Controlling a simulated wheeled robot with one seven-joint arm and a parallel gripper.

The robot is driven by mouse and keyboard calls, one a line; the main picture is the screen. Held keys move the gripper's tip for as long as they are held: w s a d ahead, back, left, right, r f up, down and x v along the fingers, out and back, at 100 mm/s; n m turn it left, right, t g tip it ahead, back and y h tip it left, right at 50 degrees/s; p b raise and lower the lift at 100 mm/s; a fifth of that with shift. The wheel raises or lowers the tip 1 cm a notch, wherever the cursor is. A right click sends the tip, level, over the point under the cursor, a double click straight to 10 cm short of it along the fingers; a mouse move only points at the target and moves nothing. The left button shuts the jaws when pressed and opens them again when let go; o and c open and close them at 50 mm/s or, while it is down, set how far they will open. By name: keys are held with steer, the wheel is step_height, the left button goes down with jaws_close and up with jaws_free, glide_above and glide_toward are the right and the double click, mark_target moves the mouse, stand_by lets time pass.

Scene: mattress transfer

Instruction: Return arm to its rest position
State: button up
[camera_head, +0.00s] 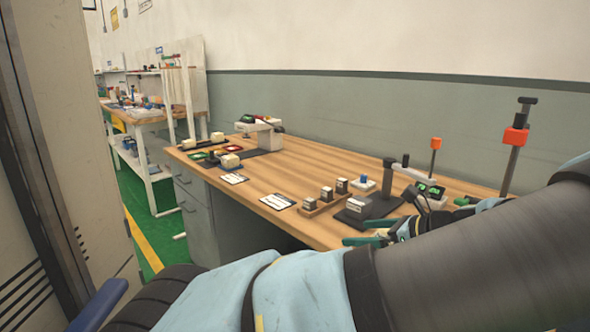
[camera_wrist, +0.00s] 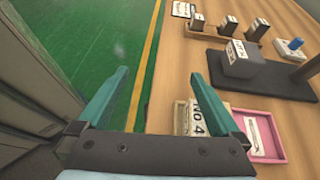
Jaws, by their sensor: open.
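My gripper (camera_head: 366,232) is over the front edge of the wooden workbench (camera_head: 300,160) in the head view, at the end of my arm. In the wrist view my gripper (camera_wrist: 156,88) shows two teal fingers spread wide apart with nothing between them. Green floor and a yellow line show between the fingers. The right fingertip shows close to a small tray (camera_wrist: 180,118) with a card reading "NO 4". I cannot tell whether it touches anything.
A pink tray (camera_wrist: 270,150) and a dark stand with a labelled block (camera_wrist: 240,60) are right of my gripper. The wooden rack (camera_head: 310,211) holds dark blocks. An orange-topped post (camera_head: 515,140) stands at the right. A pale cabinet (camera_head: 80,130) is close at left.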

steer(key=s+a+f+n+g+h+p, duration=0.1)
steer(key=a+f+n+g+h, duration=0.1)
steer(key=a+n+g, duration=0.4)
steer(key=s+a+f+n+g+h+p, duration=0.1)
steer(key=s+a+f+n+g, duration=0.15)
steer(key=a+n, duration=0.4)
steer(key=s+a+r+n+t+h+p, duration=0.1)
steer(key=s+a+r+n+h, duration=0.1)
steer(key=a+r+n+h, duration=0.4)
steer(key=a+r+n, duration=0.3)
steer(key=r+n, duration=0.1)
steer(key=n, duration=0.3)
steer(key=shift+s+a+h+p, duration=0.3)
steer(key=shift+s+a+p, duration=0.05)
steer(key=shift+s+a, duration=0.05)
